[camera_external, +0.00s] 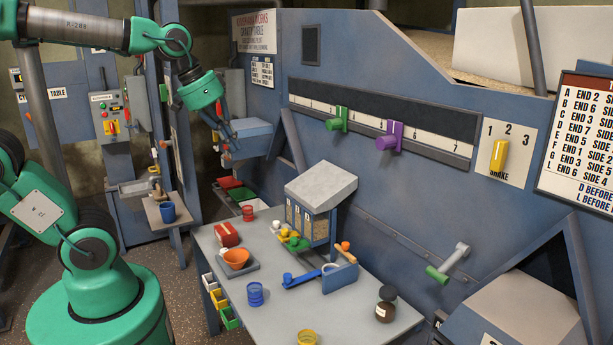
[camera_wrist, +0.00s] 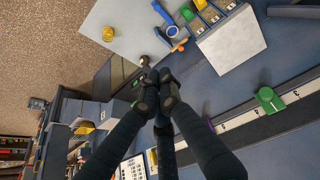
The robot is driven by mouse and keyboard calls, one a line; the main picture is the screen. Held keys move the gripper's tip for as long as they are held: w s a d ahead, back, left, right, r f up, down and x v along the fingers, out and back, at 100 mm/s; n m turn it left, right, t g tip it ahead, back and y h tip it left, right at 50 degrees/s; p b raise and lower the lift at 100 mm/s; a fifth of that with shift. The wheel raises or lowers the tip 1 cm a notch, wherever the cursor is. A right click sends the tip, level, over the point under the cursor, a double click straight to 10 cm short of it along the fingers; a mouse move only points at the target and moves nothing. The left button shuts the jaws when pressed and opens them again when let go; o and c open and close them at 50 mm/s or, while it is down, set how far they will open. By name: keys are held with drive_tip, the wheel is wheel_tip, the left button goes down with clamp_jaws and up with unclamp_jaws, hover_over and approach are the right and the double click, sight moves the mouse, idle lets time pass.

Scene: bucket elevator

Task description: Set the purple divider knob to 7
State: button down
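The purple divider knob (camera_external: 388,141) sits on the long white number scale (camera_external: 440,149) of the blue wall panel, right of the green knob (camera_external: 337,118). It stands left of the 6 and 7 marks; the number under it is hidden. My gripper (camera_external: 229,138) hangs well left of the scale, pointing down, apart from both knobs. In the wrist view my dark fingertips (camera_wrist: 157,82) are drawn together with nothing seen between them. A purple sliver of the knob (camera_wrist: 209,124) shows beside my right-hand finger, which hides most of it. The green knob (camera_wrist: 268,99) is clear there.
A grey table (camera_external: 287,314) below the panel bears a hopper box (camera_external: 320,186), cups and a dark jar (camera_external: 385,305). A yellow selector (camera_external: 498,155) is right of the scale. A green-handled crank (camera_external: 448,262) juts out below. Space before the scale looks free.

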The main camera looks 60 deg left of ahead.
sight(393, 139)
drive_tip(key=w+r+h+p, duration=0.15)
drive_tip(key=w+r, duration=0.25)
drive_tip(key=w, duration=0.6)
drive_tip(key=w+r+h+p, duration=0.1)
drive_tip(key=w+r+p, duration=0.25)
drive_tip(key=w, duration=0.55)
drive_tip(key=w+a+g+h+p, duration=0.1)
drive_tip(key=w+p, duration=0.3)
drive_tip(key=w, duration=1.7)
drive_tip(key=shift+a+r+m+h, duration=0.15)
drive_tip(key=shift+r+m+h, duration=0.2)
drive_tip(key=shift+m, duration=0.05)
drive_tip(key=w+d+f, duration=0.1)
drive_tip(key=d+f, duration=0.1)
drive_tip(key=f, duration=0.1)
drive_tip(key=w+d+f, duration=0.1)
drive_tip(key=d+f, duration=0.2)
drive_tip(key=w+d+f+p, duration=0.1)
drive_tip(key=d+f, duration=0.2)
drive_tip(key=shift+w+d+f, duration=0.1)
drive_tip(key=shift+w, duration=0.05)
drive_tip(key=shift+d, duration=0.15)
